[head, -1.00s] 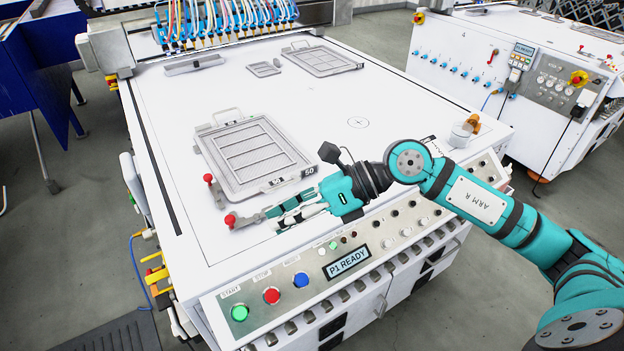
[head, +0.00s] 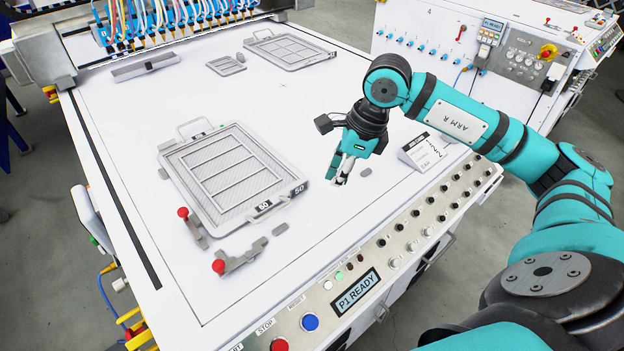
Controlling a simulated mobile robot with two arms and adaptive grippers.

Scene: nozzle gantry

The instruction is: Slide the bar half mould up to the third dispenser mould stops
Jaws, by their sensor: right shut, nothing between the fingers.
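A large grey framed mould (head: 222,172) with long bar-shaped cells lies flat on the white table, left of centre. It has a wire handle at its far end and "50" tags at its near corner. Two grey stops with red knobs, one (head: 192,227) near its left corner and one (head: 240,257) closer to the front, stand by its near side. I cannot tell which stops belong to the third dispenser. My right gripper (head: 338,180) is shut and empty, pointing down to the right of the mould, apart from it. My left gripper is out of view.
A second framed mould (head: 290,50), a small mould (head: 226,66) and a long grey bar piece (head: 145,68) lie at the back near the nozzle row (head: 180,15). A white card (head: 423,150) stands at right. The control panel (head: 355,290) runs along the front.

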